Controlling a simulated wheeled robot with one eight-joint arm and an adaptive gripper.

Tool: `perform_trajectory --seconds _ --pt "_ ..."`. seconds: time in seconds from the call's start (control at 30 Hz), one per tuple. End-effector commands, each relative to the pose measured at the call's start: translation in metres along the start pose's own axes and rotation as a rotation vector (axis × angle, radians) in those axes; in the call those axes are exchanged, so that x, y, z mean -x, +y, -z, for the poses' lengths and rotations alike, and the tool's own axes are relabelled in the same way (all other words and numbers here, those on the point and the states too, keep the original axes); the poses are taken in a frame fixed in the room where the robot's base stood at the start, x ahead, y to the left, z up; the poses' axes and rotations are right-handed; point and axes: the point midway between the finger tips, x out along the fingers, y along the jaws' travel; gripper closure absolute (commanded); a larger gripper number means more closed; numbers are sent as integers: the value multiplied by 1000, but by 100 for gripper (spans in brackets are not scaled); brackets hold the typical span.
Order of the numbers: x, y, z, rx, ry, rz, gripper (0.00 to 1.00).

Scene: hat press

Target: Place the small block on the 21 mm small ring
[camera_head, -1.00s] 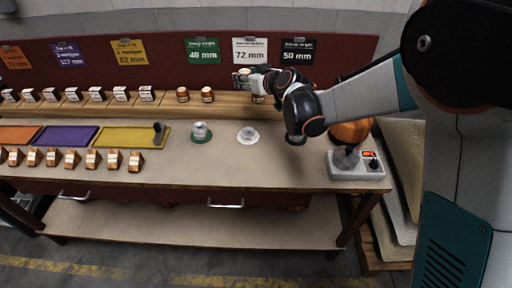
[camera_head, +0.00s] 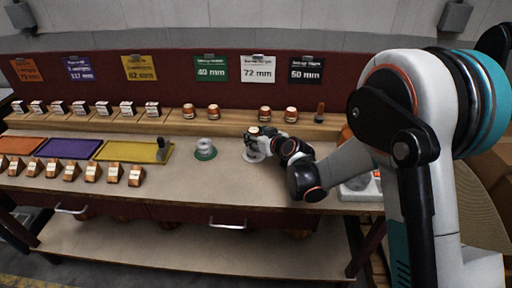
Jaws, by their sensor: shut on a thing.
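My gripper (camera_head: 256,141) is shut on a small orange-brown block (camera_head: 253,130), whose top shows between the fingers. It is low over the white ring (camera_head: 253,157) on the bench. The fingers hide part of this ring, and I cannot tell whether the block touches it. A green-based ring (camera_head: 205,154) with a pale piece on it stands to the left. No label that I can read says 21 mm.
Round blocks (camera_head: 213,111) stand on the wooden shelf (camera_head: 165,116) behind. Yellow (camera_head: 125,151) and purple (camera_head: 69,148) trays lie left, with several wooden blocks (camera_head: 93,173) in front. A grey device (camera_head: 360,190) is partly behind my arm.

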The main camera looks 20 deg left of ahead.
Motion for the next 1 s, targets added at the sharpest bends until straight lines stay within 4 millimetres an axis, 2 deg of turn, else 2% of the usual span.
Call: perform_trajectory --seconds 0.27,0.67,0.7,0.77,1.0 --pt "-15 0 -36 0 0 0 80" --pt "-16 0 -39 0 0 0 80" --pt "-16 0 -39 0 0 0 50" --pt "-16 0 -39 0 0 0 37" --pt "-16 0 -39 0 0 0 35"
